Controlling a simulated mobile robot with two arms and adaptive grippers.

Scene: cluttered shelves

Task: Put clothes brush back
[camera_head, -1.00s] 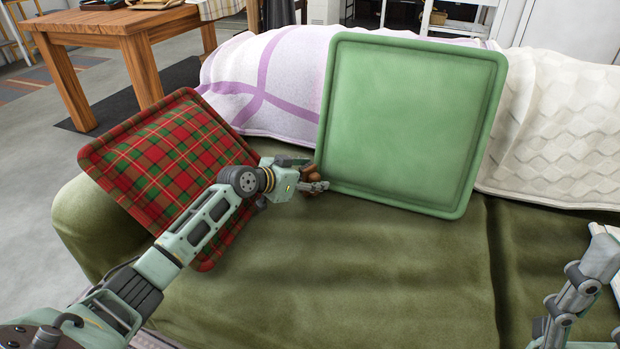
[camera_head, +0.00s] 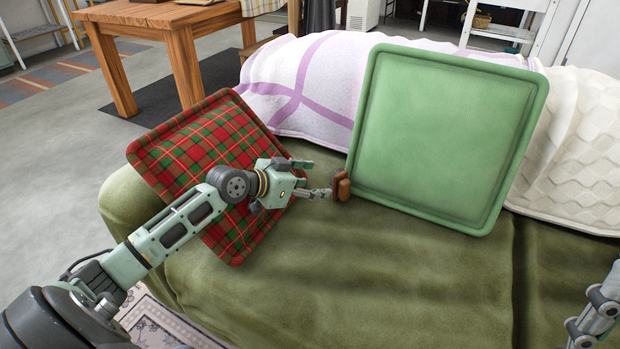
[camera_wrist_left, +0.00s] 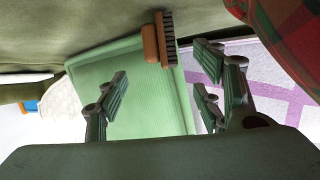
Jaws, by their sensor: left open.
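The clothes brush (camera_head: 342,187), brown with dark bristles, is on the green sofa seat, beside the lower left corner of the green square cushion. In the left wrist view the brush (camera_wrist_left: 151,44) shows its brown back and a row of dark bristles, ahead of the fingers. My left gripper (camera_head: 322,180) is open and empty, just left of the brush, and it also shows in the left wrist view (camera_wrist_left: 165,95). I cannot tell whether a finger touches the brush. Part of my right arm shows at the lower right edge; its gripper fingers are not clearly seen.
The green cushion (camera_head: 445,135) leans on the sofa back, right of the brush. A red plaid cushion (camera_head: 190,150) lies under and behind my left arm. The olive sofa seat (camera_head: 380,270) is clear in front. A wooden table (camera_head: 170,25) stands behind at left.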

